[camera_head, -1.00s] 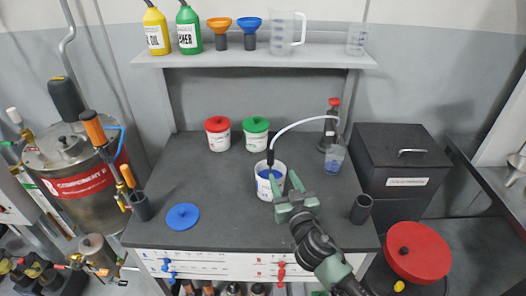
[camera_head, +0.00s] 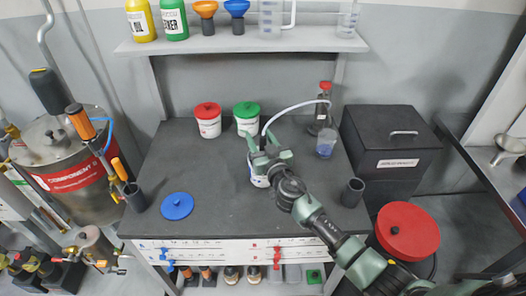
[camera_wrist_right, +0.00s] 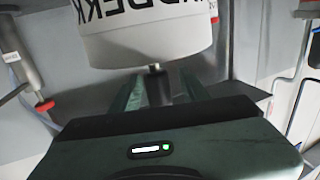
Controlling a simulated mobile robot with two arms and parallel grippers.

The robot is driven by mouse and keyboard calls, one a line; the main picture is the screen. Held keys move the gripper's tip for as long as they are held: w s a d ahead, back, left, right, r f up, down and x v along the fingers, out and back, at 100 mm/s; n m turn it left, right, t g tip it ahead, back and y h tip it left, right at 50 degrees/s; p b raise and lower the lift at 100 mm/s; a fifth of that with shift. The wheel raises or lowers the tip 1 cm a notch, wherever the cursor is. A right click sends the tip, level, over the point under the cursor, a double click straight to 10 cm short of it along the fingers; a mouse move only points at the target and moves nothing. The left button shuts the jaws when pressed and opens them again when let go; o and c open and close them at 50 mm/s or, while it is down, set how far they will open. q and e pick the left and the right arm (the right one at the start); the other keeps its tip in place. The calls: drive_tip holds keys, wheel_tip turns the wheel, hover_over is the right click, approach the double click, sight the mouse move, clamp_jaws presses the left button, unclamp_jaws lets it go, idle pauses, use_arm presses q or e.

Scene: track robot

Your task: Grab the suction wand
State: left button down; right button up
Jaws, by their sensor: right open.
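The suction wand (camera_head: 264,141) is a black tube with a white hose curving off its top to the right. It stands in a white bucket (camera_head: 258,181) in the middle of the bench. My right gripper (camera_head: 267,150) is open at the wand, above the bucket and partly covering it. In the right wrist view, the wand's dark end (camera_wrist_right: 155,84) shows between the two spread green fingers, with the lettered white bucket (camera_wrist_right: 146,42) beyond. I cannot tell whether either finger touches the wand. My left gripper is out of view.
Red-lidded (camera_head: 208,120) and green-lidded (camera_head: 247,118) tubs stand behind. A red-capped bottle (camera_head: 323,113) and clear beaker (camera_head: 326,142) stand right of the wand. A blue lid (camera_head: 177,206) lies front left; a dark cup (camera_head: 353,192) stands front right. A shelf (camera_head: 240,46) hangs above.

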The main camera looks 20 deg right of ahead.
clamp_jaws()
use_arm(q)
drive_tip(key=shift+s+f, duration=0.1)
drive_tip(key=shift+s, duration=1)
use_arm(e)
drive_tip(key=shift+r, duration=0.1)
